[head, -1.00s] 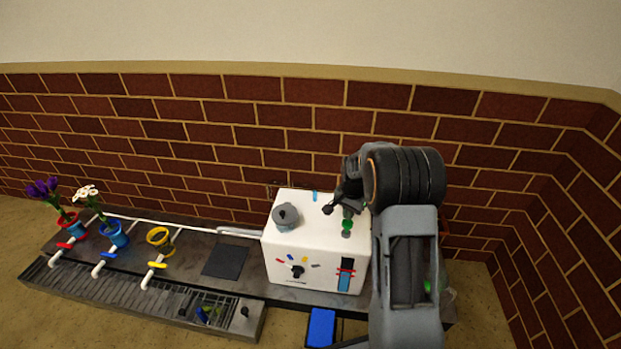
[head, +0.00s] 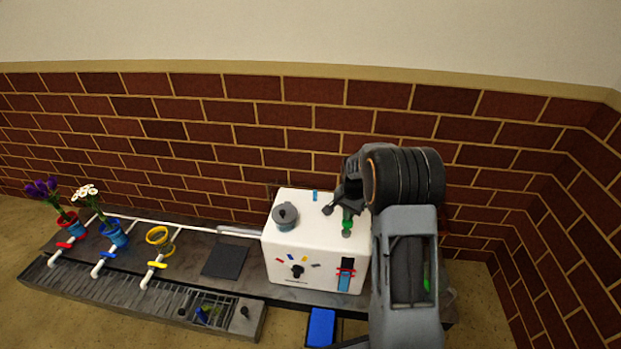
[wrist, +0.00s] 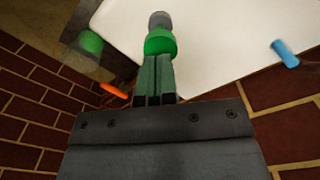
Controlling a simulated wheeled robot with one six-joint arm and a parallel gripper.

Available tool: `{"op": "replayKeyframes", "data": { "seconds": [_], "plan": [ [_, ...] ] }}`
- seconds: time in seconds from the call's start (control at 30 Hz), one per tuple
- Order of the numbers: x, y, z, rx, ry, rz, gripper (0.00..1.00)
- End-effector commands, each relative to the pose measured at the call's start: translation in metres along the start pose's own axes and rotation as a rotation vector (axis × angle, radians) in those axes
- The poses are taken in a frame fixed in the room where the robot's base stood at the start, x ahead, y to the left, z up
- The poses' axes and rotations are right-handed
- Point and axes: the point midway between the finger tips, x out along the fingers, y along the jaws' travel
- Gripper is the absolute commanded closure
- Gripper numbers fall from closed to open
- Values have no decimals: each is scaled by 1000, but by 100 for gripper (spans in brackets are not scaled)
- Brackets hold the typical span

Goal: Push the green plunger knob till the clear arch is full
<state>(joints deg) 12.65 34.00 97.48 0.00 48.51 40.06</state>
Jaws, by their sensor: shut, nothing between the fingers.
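The green plunger knob (head: 347,226) is on top of the white box, near its right side. In the wrist view the green knob (wrist: 160,42) is just beyond my fingertips, with a grey round part behind it. My gripper (head: 348,212) is shut and empty, its fingertips at the knob; they look to be touching it, but a tiny gap cannot be ruled out. A clear piece with green inside (wrist: 90,42) shows beside the box in the wrist view. Whether this is the clear arch, and how full it is, I cannot tell; my arm hides most of that side.
The white box (head: 305,245) carries a grey lidded knob (head: 285,215), a blue peg (head: 315,196) and a front gauge with red bands (head: 345,272). Flower pots and white pipes lie left. A blue block (head: 321,327) is in front. A brick wall stands behind.

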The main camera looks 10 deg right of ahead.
Motion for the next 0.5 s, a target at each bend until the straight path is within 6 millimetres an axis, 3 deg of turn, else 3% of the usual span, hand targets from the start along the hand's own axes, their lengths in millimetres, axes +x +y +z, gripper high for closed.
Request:
{"op": "replayKeyframes", "data": {
  "seconds": [0.5],
  "plan": [
    [22, 0, 0, 0, -1, 1, 100]
  ]
}}
